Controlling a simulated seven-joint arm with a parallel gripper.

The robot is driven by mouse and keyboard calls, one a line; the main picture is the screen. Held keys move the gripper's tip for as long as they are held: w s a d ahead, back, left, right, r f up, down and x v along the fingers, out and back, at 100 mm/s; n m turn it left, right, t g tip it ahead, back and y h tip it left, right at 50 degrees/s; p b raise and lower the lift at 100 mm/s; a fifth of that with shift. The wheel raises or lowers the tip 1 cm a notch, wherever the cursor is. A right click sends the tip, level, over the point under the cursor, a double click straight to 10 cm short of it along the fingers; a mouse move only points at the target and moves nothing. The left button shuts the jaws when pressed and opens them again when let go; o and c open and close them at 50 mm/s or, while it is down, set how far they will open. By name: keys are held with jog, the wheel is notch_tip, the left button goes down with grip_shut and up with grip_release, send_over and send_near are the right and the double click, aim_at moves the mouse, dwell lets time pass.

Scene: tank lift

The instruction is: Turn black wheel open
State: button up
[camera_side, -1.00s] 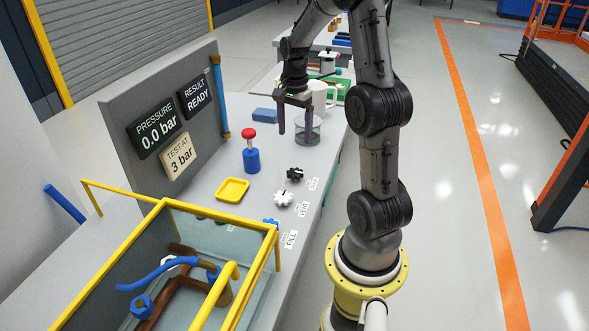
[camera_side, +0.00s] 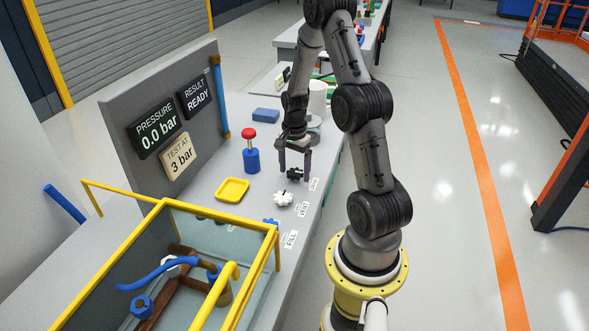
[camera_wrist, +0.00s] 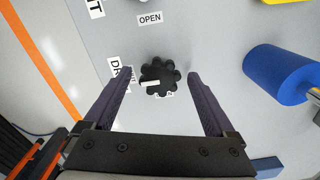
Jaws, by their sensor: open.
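The black wheel (camera_side: 294,174) is a small lobed knob on the grey bench, farthest from the tank in the row of wheels. In the wrist view the black wheel (camera_wrist: 160,77) has a white pointer mark on its left side. An OPEN label (camera_wrist: 150,19) lies above it in that view. My gripper (camera_side: 294,177) points down at the black wheel. In the wrist view my gripper (camera_wrist: 162,72) is open, with one dark finger on each side of the wheel and a gap on both sides. The fingertips' height over the bench is hard to tell.
A white wheel (camera_side: 283,199) sits close beside the black one. A blue cylinder with a red top (camera_side: 251,152) and a yellow tray (camera_side: 232,190) stand to the left. A yellow-framed tank (camera_side: 165,260) is in front. The panel (camera_side: 157,120) reads 0.0 bar and READY.

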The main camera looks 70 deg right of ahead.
jog(key=c, duration=1.4)
jog(key=shift+o, duration=0.2)
jog(key=n, duration=0.4)
jog(key=shift+n, duration=0.4)
jog(key=n, duration=0.4)
jog(key=shift+s, duration=0.1)
jog(key=n, duration=0.5)
jog(key=shift+d+n, duration=0.1)
jog(key=shift+n, duration=1.9)
